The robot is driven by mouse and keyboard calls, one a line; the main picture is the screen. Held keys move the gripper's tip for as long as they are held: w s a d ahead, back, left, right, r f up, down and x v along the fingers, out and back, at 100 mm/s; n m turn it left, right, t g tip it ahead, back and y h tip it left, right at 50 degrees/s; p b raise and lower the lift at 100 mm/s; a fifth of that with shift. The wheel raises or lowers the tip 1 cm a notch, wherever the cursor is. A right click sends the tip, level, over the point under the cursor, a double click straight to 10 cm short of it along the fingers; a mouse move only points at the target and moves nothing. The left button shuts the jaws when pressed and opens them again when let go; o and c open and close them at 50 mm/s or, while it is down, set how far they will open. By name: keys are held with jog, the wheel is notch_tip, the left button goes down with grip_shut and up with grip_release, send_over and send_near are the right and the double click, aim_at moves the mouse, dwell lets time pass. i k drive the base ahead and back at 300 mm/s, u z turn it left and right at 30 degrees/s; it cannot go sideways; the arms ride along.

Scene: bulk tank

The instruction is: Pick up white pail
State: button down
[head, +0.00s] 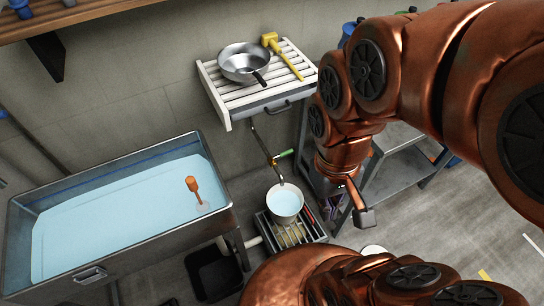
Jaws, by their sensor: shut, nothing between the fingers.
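The white pail (285,215) stands upright on a low slatted grate, just right of the large tank. It has a pale blue fill inside. Its handle cannot be made out. My gripper (365,216) points downward to the right of the pail in the picture, apart from it. It is shut and empty. How far it is from the pail in depth is hard to tell.
A metal tank (224,220) of pale blue liquid holds an orange-handled tool (193,188). A pipe with a green-handled valve (283,154) comes down above the pail. A slatted shelf (222,103) bears a pan (243,57) and a yellow tool (283,55). A black bin (212,274) stands below.

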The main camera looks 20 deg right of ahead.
aim_at(284, 203)
jog(key=z, duration=0.2)
jog(key=k, duration=1.5)
jog(key=u, duration=0.2)
